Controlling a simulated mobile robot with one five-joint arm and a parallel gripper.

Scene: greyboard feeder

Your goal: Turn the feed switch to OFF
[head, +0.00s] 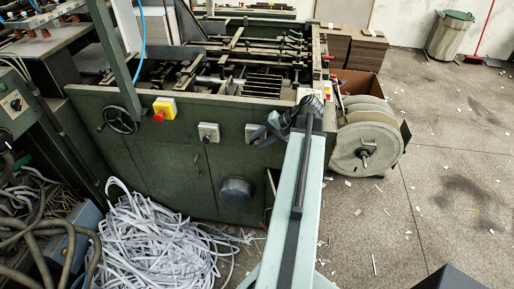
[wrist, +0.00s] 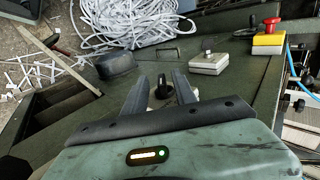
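A black rotary knob (wrist: 163,87) on a pale plate shows between the fingers of my gripper (wrist: 160,80) in the wrist view. The fingers are open, one on either side of it; I cannot tell whether they touch it. In the head view my gripper (head: 268,130) is at the green machine's front, by a pale switch box (head: 251,131) that it partly covers. A second pale switch box (head: 208,132) with a small knob is to its left; it also shows in the wrist view (wrist: 208,64). No label is readable, so I cannot tell the switch's setting.
A yellow box (head: 164,109) with a red button is further left on the machine front, beside a handwheel (head: 121,121). A dark round knob (head: 236,191) juts out below. A reel (head: 365,148) stands right. Paper strips (head: 160,240) heap on the floor.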

